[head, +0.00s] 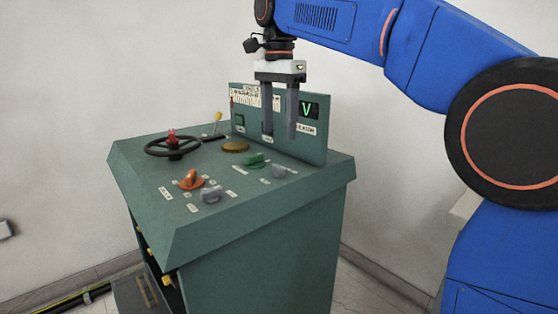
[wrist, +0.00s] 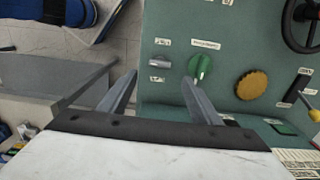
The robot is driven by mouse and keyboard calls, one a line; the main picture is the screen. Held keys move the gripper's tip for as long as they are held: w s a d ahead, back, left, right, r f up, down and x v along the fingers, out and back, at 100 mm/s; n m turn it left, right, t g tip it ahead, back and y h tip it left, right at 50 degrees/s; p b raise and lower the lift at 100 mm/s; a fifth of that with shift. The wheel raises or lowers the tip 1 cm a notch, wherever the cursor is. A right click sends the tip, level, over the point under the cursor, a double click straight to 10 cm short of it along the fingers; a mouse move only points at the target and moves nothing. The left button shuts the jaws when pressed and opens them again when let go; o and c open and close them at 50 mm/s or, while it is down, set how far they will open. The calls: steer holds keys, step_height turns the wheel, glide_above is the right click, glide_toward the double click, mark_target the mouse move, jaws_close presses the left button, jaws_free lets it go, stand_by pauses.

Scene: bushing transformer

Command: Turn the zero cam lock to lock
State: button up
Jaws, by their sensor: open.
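Several turn knobs sit on the sloped top of a green console (head: 240,195). An orange knob (head: 190,180) and a grey knob (head: 212,194) are near its front. A green knob (head: 254,160) and a second grey knob (head: 279,171) are further back; they also show in the wrist view as the green knob (wrist: 202,66) and the small grey knob (wrist: 160,62). The labels are too small to read, so I cannot tell which is the zero cam lock. My gripper (head: 279,136) points down, open and empty, above the console's back part, apart from the knobs.
An upright panel (head: 310,145) with a lit V display (head: 309,109) stands along the console's back, close to my fingers. A black handwheel (head: 173,146), a yellow-tipped lever (head: 216,124) and a brass-coloured round cap (head: 235,146) also rise from the top. Air above the front knobs is clear.

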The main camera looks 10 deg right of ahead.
mark_target(279, 166)
step_height(279, 166, down, 10)
steer(key=shift+r, duration=0.2)
stand_by(0.3)
steer(key=c, duration=1)
steer(key=shift+c, duration=0.2)
